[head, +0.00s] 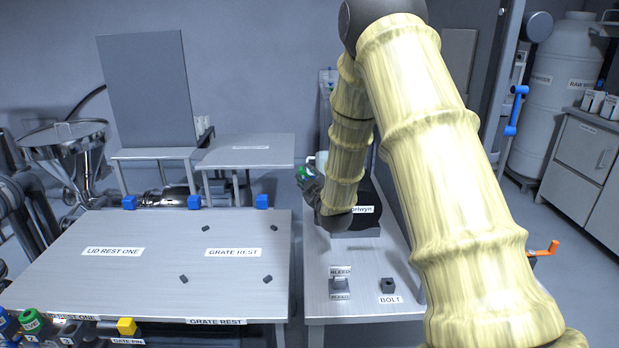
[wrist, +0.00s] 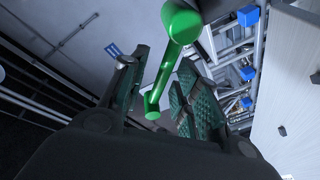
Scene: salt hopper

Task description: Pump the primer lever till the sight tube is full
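A green lever (wrist: 166,62) with a round knob-like end shows in the wrist view. It lies between the two fingers of my gripper (wrist: 160,85), with a gap visible on both sides. The fingers are apart, with green textured pads, and are not closed on it.
A wide metal table (head: 150,270) labelled LID REST ONE and GRATE REST is at left. A steel hopper (head: 65,140) stands at back left. A blue handle (head: 516,110) is at right.

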